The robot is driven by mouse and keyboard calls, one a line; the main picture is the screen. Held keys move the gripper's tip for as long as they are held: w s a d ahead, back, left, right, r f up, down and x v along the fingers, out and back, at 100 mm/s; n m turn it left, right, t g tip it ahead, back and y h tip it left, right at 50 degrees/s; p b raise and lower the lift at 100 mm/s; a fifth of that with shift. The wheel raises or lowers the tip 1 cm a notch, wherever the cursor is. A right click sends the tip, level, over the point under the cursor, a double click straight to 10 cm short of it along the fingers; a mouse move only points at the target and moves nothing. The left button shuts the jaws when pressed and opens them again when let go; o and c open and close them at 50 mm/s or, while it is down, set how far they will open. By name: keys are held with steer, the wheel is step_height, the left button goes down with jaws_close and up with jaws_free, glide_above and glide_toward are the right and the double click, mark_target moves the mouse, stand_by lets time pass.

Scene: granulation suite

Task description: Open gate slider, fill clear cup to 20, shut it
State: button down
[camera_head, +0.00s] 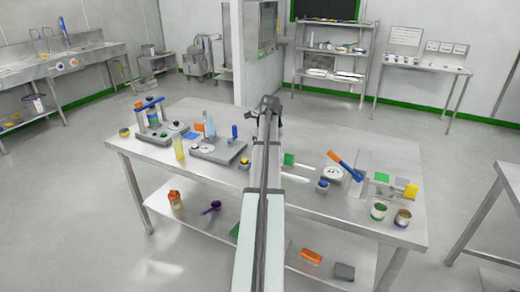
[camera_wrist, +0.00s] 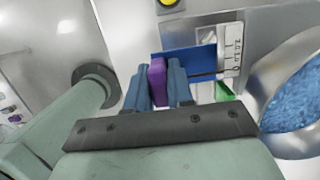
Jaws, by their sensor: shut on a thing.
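In the wrist view my gripper (camera_wrist: 158,92) is shut on a purple tab (camera_wrist: 157,72), with one blue-grey finger on each side. The tab stands against a flat blue plate (camera_wrist: 198,61), which looks like the gate slider. A white scale with dark marks (camera_wrist: 231,48) is at the plate's right end. I cannot tell which container is the clear cup; a clear, bluish upright vessel (camera_head: 209,126) stands on the bench left of my arm.
The steel bench (camera_head: 300,133) is bare at the back right. A grey scale-like device (camera_head: 220,151) and yellow cylinder (camera_head: 179,149) are left of my arm. A yellow knob (camera_wrist: 168,2) shows in the wrist view.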

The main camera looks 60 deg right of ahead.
steer(key=shift+w, duration=0.6)
stand_by(0.3)
steer(key=shift+s, duration=0.2)
stand_by(5.1)
steer(key=shift+s, duration=0.55)
steer(key=c, duration=1.1)
jaws_free()
steer(key=shift+r, duration=0.15)
steer(key=shift+r, duration=3.4)
